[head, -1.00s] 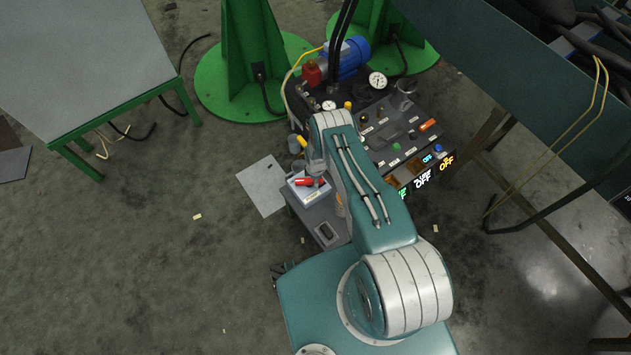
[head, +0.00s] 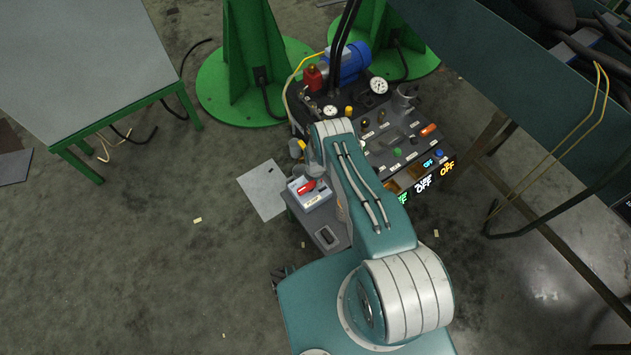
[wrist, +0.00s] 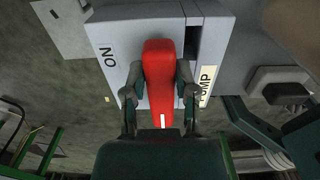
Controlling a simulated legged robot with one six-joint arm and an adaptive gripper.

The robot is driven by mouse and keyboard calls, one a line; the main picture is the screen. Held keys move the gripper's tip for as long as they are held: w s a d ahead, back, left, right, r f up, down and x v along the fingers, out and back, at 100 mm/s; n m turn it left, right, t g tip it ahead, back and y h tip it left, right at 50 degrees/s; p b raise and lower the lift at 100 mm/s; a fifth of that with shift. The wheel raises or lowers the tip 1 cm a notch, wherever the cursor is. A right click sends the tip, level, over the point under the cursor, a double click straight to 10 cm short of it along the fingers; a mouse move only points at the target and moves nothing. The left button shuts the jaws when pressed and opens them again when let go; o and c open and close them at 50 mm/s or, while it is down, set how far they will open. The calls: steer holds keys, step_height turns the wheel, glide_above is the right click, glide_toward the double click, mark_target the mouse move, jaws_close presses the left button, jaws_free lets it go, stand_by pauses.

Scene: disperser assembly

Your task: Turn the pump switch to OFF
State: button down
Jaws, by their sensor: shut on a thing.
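The pump switch is a light grey box with a red handle (wrist: 160,75), and my gripper (wrist: 160,88) is shut on that handle, one finger on each side. In the wrist view the handle runs up and down the picture, with a white mark at its lower end. The word ON is on the box (wrist: 110,28) left of the handle. A PUMP label (wrist: 207,82) is to the right, partly hidden by a finger. No OFF word shows on the box. In the head view the box (head: 318,199) and red handle (head: 305,189) sit left of my arm, which hides my fingers.
The control panel (head: 400,135) with gauges, knobs and lit displays (head: 424,183) stands behind and right of my arm. A blue motor (head: 350,62) is at its back.

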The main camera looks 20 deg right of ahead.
stand_by(0.3)
steer(key=shift+c, duration=2)
jaws_free()
step_height(320, 180, up, 12)
steer(key=shift+f, duration=0.1)
